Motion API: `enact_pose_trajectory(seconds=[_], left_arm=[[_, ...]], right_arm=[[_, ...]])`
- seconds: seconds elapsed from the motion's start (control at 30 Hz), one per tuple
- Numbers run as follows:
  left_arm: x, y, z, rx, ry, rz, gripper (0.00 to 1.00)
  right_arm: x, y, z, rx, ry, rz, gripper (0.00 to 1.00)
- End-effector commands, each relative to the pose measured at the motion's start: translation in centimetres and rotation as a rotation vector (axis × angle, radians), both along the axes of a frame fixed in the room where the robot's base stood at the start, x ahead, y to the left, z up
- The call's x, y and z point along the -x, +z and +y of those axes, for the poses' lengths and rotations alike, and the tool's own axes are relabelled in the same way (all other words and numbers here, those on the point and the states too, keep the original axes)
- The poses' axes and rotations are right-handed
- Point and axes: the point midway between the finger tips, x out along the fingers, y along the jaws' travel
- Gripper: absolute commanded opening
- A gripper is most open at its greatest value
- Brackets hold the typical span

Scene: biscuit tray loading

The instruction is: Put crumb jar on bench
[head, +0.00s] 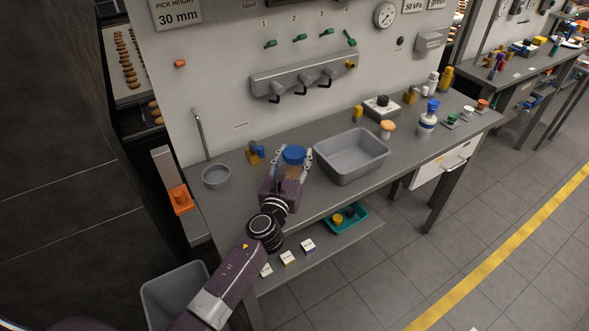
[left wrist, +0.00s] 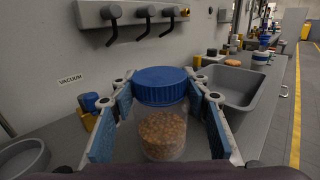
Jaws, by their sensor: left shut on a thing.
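The crumb jar (head: 293,156) is clear with a blue lid and brown crumbs inside. In the left wrist view the jar (left wrist: 162,118) stands upright between the two blue-padded fingers. My left gripper (head: 291,164) is shut on the jar, at the left part of the grey bench (head: 235,205). Whether the jar's base touches the bench top is hidden by the gripper. My right gripper is not in view.
A grey bin (head: 352,157) stands just right of the jar. A round grey dish (head: 216,176) and a small yellow-and-blue fitting (head: 255,152) are to its left. A hook rail (head: 304,77) is on the wall behind.

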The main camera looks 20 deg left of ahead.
Motion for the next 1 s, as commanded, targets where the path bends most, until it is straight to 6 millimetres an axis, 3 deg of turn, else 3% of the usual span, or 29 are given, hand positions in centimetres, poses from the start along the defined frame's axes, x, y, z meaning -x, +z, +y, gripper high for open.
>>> enact_pose_trajectory(seconds=[0.03,0.2,0.67,0.7,0.87,1.0], left_arm=[[0.1,-1.6,0.0,0.002,0.001,0.005,0.01],[0.0,-3.4,0.0,0.002,0.001,0.001,0.01],[0.0,-3.9,0.0,0.000,0.001,0.001,0.01],[0.0,-4.0,0.0,0.000,0.001,0.002,0.44],[0.0,-3.9,0.0,0.000,0.001,0.002,0.60],[0.0,-3.9,0.0,0.000,0.001,0.002,0.60]], right_arm=[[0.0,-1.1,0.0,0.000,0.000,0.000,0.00],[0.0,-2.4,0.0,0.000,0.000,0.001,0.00],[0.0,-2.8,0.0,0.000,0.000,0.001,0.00],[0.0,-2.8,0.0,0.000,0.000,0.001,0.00],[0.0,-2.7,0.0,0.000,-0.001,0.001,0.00],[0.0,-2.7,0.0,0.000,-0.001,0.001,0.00]])
